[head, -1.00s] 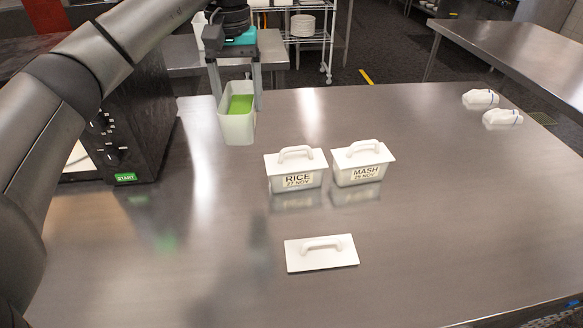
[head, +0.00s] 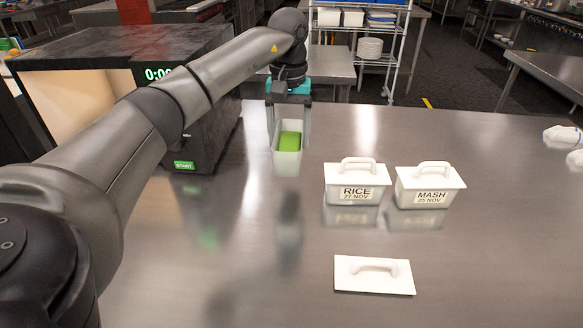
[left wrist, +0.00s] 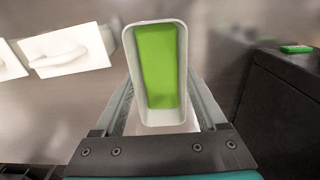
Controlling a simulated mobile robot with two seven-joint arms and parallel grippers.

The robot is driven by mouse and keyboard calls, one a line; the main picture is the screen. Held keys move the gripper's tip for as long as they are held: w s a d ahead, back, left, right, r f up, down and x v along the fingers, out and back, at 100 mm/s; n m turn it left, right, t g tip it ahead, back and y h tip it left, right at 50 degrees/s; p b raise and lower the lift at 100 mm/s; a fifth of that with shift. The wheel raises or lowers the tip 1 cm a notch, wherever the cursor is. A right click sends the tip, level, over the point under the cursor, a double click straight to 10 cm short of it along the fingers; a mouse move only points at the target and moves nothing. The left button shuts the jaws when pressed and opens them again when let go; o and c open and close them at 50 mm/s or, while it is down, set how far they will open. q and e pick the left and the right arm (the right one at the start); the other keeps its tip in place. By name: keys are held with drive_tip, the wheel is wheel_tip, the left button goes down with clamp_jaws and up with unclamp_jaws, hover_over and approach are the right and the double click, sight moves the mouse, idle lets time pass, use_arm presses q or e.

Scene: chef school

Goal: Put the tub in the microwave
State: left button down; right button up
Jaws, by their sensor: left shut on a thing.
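My left gripper (head: 289,130) is shut on a white tub (head: 287,163) with green contents, holding it upright above the steel table. In the left wrist view the open-topped tub (left wrist: 131,75) sits between the fingers (left wrist: 162,112), with the green contents inside. The microwave (head: 120,48) is the large dark box at the left, with a lit display and a green START button (head: 185,165). A pale, lit area, apparently its open interior, shows at its left front, partly hidden by my left arm. My right gripper is not in view.
Lidded tubs labelled RICE (head: 352,191) and MASH (head: 425,194) stand right of the held tub. A loose white lid (head: 375,285) lies nearer on the steel table (head: 500,250). White bottles (head: 563,135) lie at the right edge.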

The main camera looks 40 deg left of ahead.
sight(289, 144)
use_arm(q)
drive_tip(key=shift+f, duration=1.75)
wheel_tip(289, 144, down, 4)
drive_tip(key=shift+r+b, duration=0.2)
drive_tip(key=shift+b, duration=0.35)
drive_tip(key=shift+f, duration=0.1)
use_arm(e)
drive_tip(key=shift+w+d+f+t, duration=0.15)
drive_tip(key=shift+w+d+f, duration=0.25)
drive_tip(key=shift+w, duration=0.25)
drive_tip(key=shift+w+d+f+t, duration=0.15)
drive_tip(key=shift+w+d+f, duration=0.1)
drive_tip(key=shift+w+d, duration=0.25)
use_arm(q)
drive_tip(key=shift+c, duration=1.8)
unclamp_jaws()
drive_tip(key=shift+f, duration=0.1)
drive_tip(key=shift+o, duration=1.8)
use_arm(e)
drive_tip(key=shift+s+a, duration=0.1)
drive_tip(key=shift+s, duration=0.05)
